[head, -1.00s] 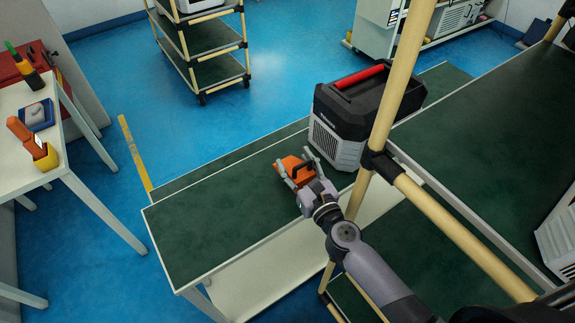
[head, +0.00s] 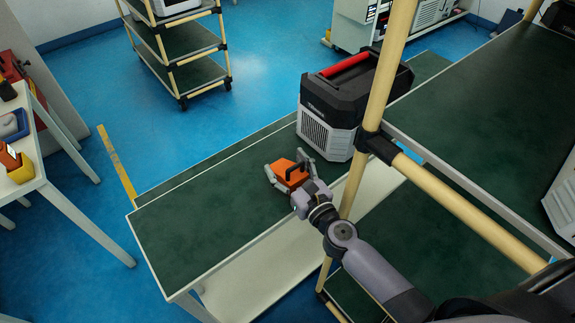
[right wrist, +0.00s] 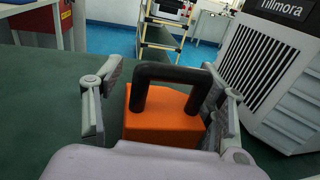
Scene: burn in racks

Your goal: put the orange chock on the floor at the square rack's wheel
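The orange chock (head: 291,178), a wedge with a black handle, sits on the green bench top (head: 205,228) beside the black and grey case. My right gripper (head: 290,172) is open, its fingers spread either side of the chock. In the right wrist view the chock (right wrist: 165,125) stands between the fingers (right wrist: 160,105), with a clear gap at the left finger and a small or hidden one at the right. A shelved rack (head: 180,55) with black wheels (head: 183,103) stands on the blue floor at the back; I cannot tell if it is the square rack. My left gripper is not in view.
The black and grey case (head: 345,105) with a red handle is close right of the chock. A yellow rack post (head: 375,105) rises near my right arm. A white table (head: 30,165) stands at left. The blue floor (head: 150,135) between bench and back rack is clear.

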